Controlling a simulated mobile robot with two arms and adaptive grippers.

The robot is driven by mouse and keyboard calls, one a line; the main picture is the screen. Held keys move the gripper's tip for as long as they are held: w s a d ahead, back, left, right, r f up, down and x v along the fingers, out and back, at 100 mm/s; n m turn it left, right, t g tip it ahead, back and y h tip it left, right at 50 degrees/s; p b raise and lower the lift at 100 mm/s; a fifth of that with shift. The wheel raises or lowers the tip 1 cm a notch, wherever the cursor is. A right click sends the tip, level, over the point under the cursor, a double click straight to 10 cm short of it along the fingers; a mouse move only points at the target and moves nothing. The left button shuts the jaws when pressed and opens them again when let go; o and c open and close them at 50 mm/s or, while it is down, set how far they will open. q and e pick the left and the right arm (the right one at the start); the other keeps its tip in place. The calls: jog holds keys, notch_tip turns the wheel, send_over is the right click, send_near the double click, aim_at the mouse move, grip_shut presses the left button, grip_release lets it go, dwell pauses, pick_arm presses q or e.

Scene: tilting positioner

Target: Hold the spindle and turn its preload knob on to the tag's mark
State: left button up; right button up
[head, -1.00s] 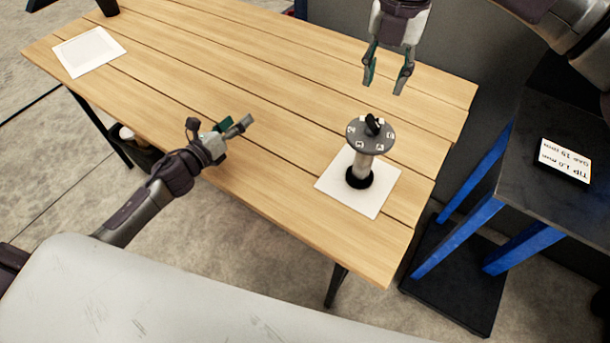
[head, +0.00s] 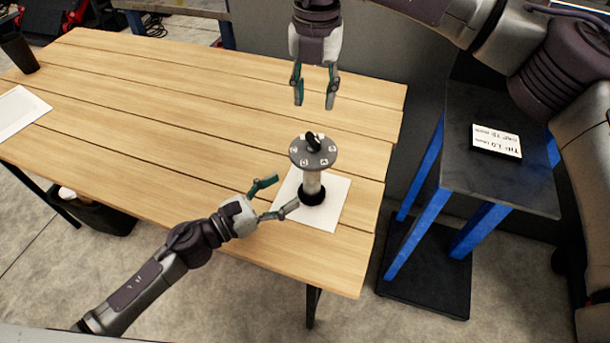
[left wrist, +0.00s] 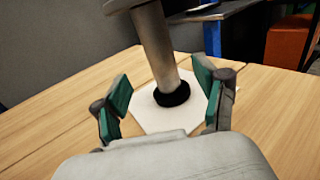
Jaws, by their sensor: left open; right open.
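The spindle (head: 312,183) stands upright on a white square mat (head: 334,212), with a black collar at its foot and a grey marked disc (head: 300,154) on top. The black preload knob (head: 312,140) sits on the disc. The tag (head: 497,140) lies on a dark side stand; its print is too small to read surely. My left gripper (head: 281,198) is open, low and just left of the spindle. In the left wrist view the spindle's post (left wrist: 157,45) shows ahead, between the open fingers (left wrist: 162,100). My right gripper (head: 315,97) is open, pointing down above and behind the knob.
The wooden table (head: 170,120) is mostly clear. A white framed sheet (head: 18,112) lies at its left end, near a black cup (head: 18,50). The dark stand (head: 495,185) with blue legs is right of the table.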

aim_at(305, 179)
pick_arm(q)
jog(key=x, duration=0.8)
jog(key=shift+w+d, duration=0.15)
jog(key=shift+w, duration=0.05)
